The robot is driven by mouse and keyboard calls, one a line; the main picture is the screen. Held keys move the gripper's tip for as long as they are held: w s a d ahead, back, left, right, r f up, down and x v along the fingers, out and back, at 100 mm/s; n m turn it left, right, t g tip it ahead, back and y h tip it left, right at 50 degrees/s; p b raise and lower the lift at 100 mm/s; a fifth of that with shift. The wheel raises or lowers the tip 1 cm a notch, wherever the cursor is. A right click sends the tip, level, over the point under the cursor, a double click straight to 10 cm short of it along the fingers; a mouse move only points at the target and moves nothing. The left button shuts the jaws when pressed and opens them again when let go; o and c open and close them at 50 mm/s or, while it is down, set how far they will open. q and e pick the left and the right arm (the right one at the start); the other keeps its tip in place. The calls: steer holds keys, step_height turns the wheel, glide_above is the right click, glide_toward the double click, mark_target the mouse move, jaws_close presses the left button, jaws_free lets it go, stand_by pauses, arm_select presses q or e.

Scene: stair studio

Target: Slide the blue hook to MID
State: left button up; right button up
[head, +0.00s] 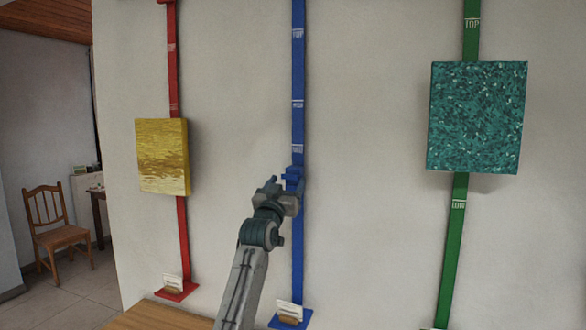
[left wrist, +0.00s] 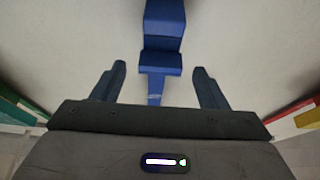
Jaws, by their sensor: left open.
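The blue hook (head: 292,176) sits on the vertical blue rail (head: 298,75), just below the lowest of the rail's visible upper marks. A mark near the top reads TOP; the lower marks are too small to read surely. My left gripper (head: 281,188) is at the hook, coming from below left. In the left wrist view, the blue hook (left wrist: 160,62) stands ahead, between and beyond the two open fingers of my left gripper (left wrist: 158,85). The fingers show a gap on both sides and do not touch it. My right gripper is not in view.
A red rail (head: 183,240) with a yellow picture (head: 162,156) is at left. A green rail (head: 452,250) with a teal picture (head: 477,117) is at right. A wooden surface (head: 155,316) is low at left. A chair (head: 57,230) stands in the far room.

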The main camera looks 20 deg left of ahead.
mark_target(289, 177)
arm_select(q)
steer(key=p+x, duration=0.1)
steer(key=x, duration=0.3)
steer(key=shift+w+r, duration=0.1)
steer(key=shift+r, duration=0.1)
steer(key=shift+p+x, duration=0.5)
steer(key=shift+x, duration=0.3)
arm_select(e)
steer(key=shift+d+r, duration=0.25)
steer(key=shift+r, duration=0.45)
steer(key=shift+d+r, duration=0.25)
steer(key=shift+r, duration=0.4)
arm_select(q)
steer(key=shift+f, duration=0.15)
steer(key=shift+c, duration=0.5)
